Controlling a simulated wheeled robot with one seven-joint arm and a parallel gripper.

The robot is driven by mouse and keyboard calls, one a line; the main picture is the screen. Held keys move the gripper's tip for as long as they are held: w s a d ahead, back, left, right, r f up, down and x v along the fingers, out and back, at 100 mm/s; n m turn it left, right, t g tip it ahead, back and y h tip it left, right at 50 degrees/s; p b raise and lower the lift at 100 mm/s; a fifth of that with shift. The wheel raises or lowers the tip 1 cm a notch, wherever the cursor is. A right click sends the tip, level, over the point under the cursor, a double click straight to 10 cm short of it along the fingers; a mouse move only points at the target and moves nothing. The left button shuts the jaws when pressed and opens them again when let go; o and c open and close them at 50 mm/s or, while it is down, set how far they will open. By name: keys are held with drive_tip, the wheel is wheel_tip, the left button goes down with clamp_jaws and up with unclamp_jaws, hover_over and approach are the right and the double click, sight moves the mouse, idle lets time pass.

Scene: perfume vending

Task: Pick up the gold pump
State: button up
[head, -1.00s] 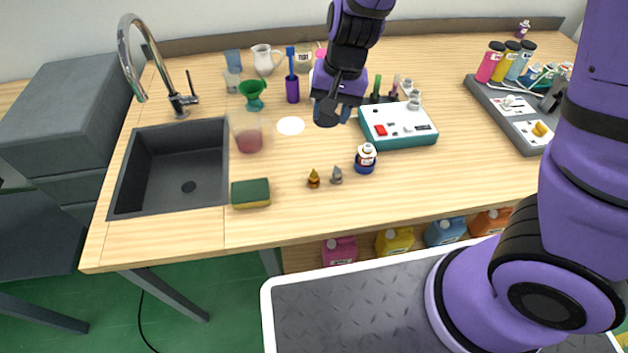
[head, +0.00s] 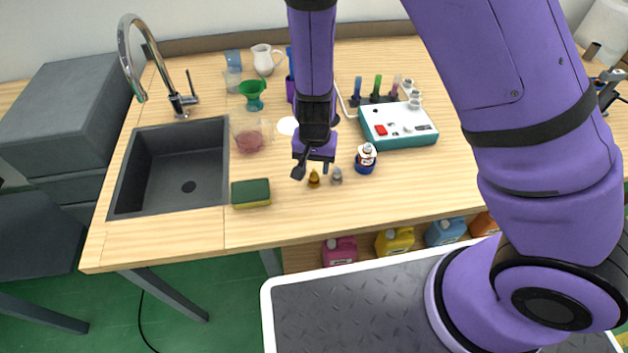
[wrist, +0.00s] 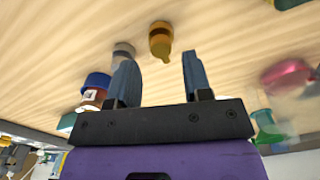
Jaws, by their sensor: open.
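My gripper (head: 313,170) is right above and behind the gold pump in the head view. Its two blue-grey fingers (wrist: 157,75) are apart with nothing between them.
A green-and-yellow sponge (head: 251,193) lies to the left. A beaker of red liquid (head: 250,138) and a teal-and-white device (head: 398,126) are farther back. The front counter strip is clear.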

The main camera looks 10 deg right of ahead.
sight(314, 175)
drive_tip(key=shift+s+a+f, duration=0.1)
drive_tip(key=shift+f, duration=2.6)
drive_tip(key=c, duration=0.7)
